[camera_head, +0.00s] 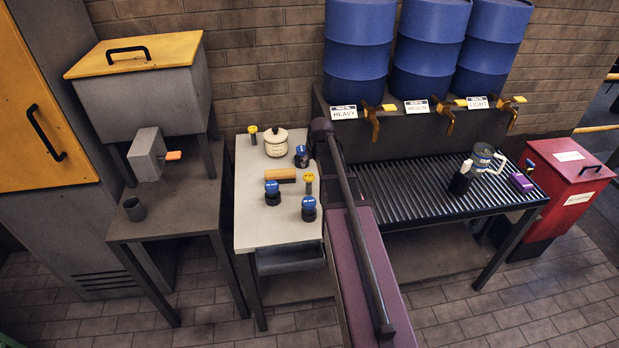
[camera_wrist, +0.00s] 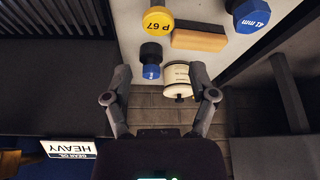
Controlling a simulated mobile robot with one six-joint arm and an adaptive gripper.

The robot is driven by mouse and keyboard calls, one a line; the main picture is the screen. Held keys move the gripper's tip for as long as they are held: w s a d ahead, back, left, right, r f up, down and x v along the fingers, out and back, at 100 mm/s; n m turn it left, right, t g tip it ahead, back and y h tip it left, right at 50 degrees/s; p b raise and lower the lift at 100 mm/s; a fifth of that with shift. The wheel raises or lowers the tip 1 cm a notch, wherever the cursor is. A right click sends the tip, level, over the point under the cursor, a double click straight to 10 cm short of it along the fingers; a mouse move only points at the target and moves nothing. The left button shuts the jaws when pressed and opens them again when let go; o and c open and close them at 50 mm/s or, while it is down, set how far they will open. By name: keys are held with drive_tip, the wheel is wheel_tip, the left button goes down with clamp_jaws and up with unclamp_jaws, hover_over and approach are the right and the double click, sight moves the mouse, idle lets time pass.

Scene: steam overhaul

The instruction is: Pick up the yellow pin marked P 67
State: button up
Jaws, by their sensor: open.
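The yellow pin marked P 67 (camera_wrist: 157,20) shows head-on at the top of the wrist view, its label upside down. In the head view this yellow-headed pin (camera_head: 308,178) stands upright near the right side of the pale worktop (camera_head: 250,215). My gripper (camera_wrist: 160,73) is open and empty in the wrist view, its fingers spread apart. The pin lies beyond the fingertips in that picture, not between them. I cannot make out the fingers in the head view. Another yellow-headed pin (camera_head: 252,130) stands at the worktop's back left; its marking is unreadable.
A blue-topped black piece (camera_wrist: 151,58), a cream pot (camera_wrist: 177,88) and a wooden brush (camera_wrist: 199,38) are close to the pin. Blue-topped pieces (camera_head: 272,187) (camera_head: 309,205) stand in front. Blue drums (camera_head: 358,50) and a slatted bench (camera_head: 430,180) are to the right.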

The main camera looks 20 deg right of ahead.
sight(309, 176)
drive_tip(key=b+x, duration=0.7)
drive_tip(key=x, duration=0.1)
drive_tip(key=shift+s+d+f+b, duration=0.1)
drive_tip(key=shift+f+b, duration=0.05)
drive_tip(key=shift+b, duration=0.2)
idle(0.4)
drive_tip(key=shift+f, duration=0.1)
idle(0.4)
drive_tip(key=shift+b+x, duration=2.55)
drive_tip(key=shift+x, duration=0.15)
drive_tip(key=c, duration=1)
drive_tip(key=shift+r+p, duration=0.25)
drive_tip(key=shift+p, duration=0.05)
